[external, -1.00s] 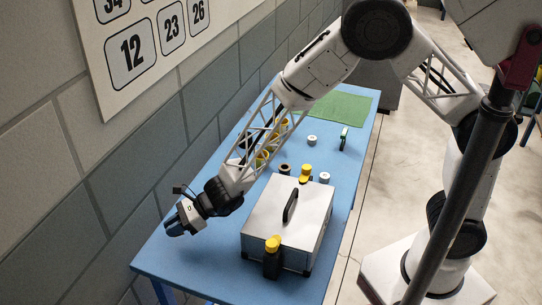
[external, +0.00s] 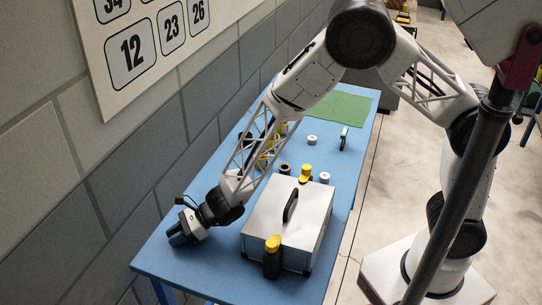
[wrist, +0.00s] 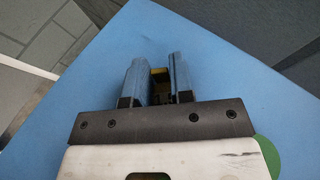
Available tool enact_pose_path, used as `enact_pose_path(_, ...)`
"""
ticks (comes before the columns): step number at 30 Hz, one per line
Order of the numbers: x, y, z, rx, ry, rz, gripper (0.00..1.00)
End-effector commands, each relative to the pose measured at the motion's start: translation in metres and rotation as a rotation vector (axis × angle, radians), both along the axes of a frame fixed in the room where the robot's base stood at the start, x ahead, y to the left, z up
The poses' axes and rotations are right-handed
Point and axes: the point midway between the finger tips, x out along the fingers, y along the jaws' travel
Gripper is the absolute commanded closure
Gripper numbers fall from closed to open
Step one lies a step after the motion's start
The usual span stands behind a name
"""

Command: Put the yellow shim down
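My gripper (external: 176,240) is low over the near left end of the blue table (external: 200,265), pointing down. In the wrist view its two fingers (wrist: 160,62) are a narrow gap apart, with a small yellow piece, the yellow shim (wrist: 159,74), between them. The fingers look shut on it. Most of the shim is hidden by the fingers and the dark shadow in the gap. The external view does not show the shim, and I cannot tell whether it touches the table.
A silver case (external: 285,222) with a black handle stands right of my gripper. A yellow-capped dark bottle (external: 272,262) stands at its front. Yellow and white small items lie behind, and a green mat (external: 342,108) is at the far end. The table around my gripper is bare.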

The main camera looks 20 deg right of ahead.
Motion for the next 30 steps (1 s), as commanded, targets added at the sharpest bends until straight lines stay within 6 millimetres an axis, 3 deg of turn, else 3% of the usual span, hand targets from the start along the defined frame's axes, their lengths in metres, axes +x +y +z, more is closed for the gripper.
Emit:
enact_pose_path(4,0.0,0.0,0.0,0.0,0.0,0.0,0.59)
enact_pose_path(16,0.0,0.0,0.004,0.0,0.0,0.0,0.59)
enact_pose_path(30,0.0,-0.028,0.022,0.002,-0.001,-0.001,0.59)
